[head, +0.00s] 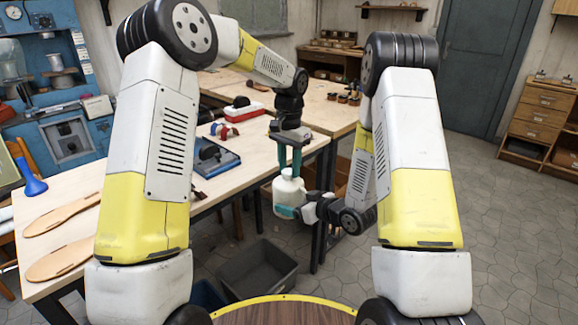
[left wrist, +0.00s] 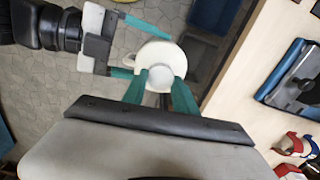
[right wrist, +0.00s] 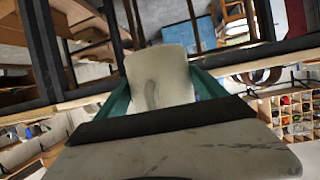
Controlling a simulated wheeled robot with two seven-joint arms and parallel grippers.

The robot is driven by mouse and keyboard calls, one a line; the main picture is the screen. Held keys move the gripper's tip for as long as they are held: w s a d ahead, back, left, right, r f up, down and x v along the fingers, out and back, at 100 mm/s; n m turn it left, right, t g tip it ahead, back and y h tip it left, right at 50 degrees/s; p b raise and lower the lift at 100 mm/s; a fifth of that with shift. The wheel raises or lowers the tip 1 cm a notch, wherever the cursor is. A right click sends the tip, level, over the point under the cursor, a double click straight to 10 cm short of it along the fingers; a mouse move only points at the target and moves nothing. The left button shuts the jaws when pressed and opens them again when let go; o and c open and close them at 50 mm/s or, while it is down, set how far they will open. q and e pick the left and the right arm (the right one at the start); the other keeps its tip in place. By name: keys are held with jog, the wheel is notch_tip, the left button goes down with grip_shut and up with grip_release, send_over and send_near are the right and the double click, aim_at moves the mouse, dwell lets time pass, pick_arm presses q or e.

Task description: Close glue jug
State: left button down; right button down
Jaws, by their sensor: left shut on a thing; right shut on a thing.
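The white glue jug (head: 288,190) hangs upright in the air beyond the front edge of the workbench. My right gripper (head: 287,211) is shut on the jug's body from the side; in the right wrist view the jug (right wrist: 160,82) fills the space between the green fingers. My left gripper (head: 289,160) points down from above, its green fingers at the jug's top. In the left wrist view its fingertips (left wrist: 160,76) are shut on the round pale cap (left wrist: 161,76) at the middle of the jug (left wrist: 160,54). The cap's threads are hidden.
The workbench (head: 120,215) stands left of the jug, with wooden soles (head: 62,215), a blue tray (head: 215,158) and red sandal parts (head: 224,131) on it. A grey bin (head: 257,270) stands on the floor below. The floor at right is clear.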

pick_arm(q)
jog(key=m, duration=1.1)
jog(key=shift+s+m, duration=0.1)
jog(key=shift+m, duration=0.3)
jog(key=m, duration=0.4)
jog(key=shift+s+m, duration=0.1)
jog(key=shift+m, duration=0.3)
jog(key=m, duration=0.4)
jog(key=shift+m, duration=0.4)
jog(key=m, duration=0.7)
jog(key=shift+a+f, duration=0.1)
jog(key=shift+a, duration=0.05)
jog(key=m, duration=0.8)
